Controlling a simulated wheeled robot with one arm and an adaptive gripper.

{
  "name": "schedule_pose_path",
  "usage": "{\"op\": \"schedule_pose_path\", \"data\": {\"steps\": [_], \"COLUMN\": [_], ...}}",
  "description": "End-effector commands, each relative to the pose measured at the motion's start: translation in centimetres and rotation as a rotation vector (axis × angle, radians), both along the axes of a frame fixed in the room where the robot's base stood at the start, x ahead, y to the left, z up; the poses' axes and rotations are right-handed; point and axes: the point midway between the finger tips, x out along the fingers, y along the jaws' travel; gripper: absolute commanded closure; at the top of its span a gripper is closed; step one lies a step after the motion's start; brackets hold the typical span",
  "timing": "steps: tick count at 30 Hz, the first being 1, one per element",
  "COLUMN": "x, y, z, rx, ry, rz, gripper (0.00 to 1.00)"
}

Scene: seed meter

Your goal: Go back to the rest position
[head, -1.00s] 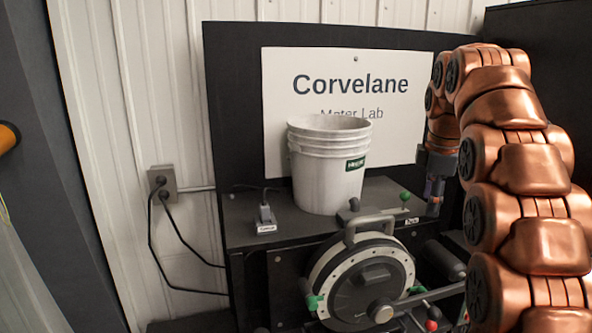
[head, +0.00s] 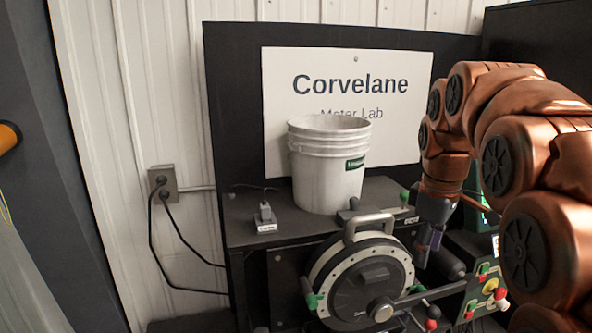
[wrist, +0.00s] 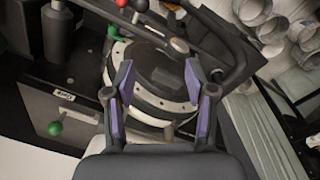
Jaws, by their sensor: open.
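My copper arm is at the right of the head view. My gripper (head: 428,248) points down beside the upper right of the round seed meter (head: 366,280). In the wrist view my gripper (wrist: 157,85) has its two purple-lined fingers spread wide with nothing held between them. The round meter (wrist: 155,65) shows beyond and between the fingers. I cannot tell how far the fingertips are from it.
A white bucket (head: 327,175) stands on the black bench top (head: 240,215) behind the meter. A small labelled switch (head: 265,217) sits left of it. A panel with coloured knobs (head: 485,283) is low on the right. Metal tubes (wrist: 270,25) show in the wrist view.

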Motion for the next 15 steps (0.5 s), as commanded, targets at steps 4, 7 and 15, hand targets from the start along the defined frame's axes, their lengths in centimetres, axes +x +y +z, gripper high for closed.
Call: {"op": "schedule_pose_path", "data": {"steps": [4,7,15], "x": [-3.6,-5.9,-12.8], "y": [1.2,1.9,3.7], "z": [-1.8,-3.2,-7.4], "rx": [0.014,0.021,0.031], "ry": [0.030,0.044,0.100], "rz": [-0.111,-0.186,-0.389], "gripper": [0.45,0.45,0.45]}}
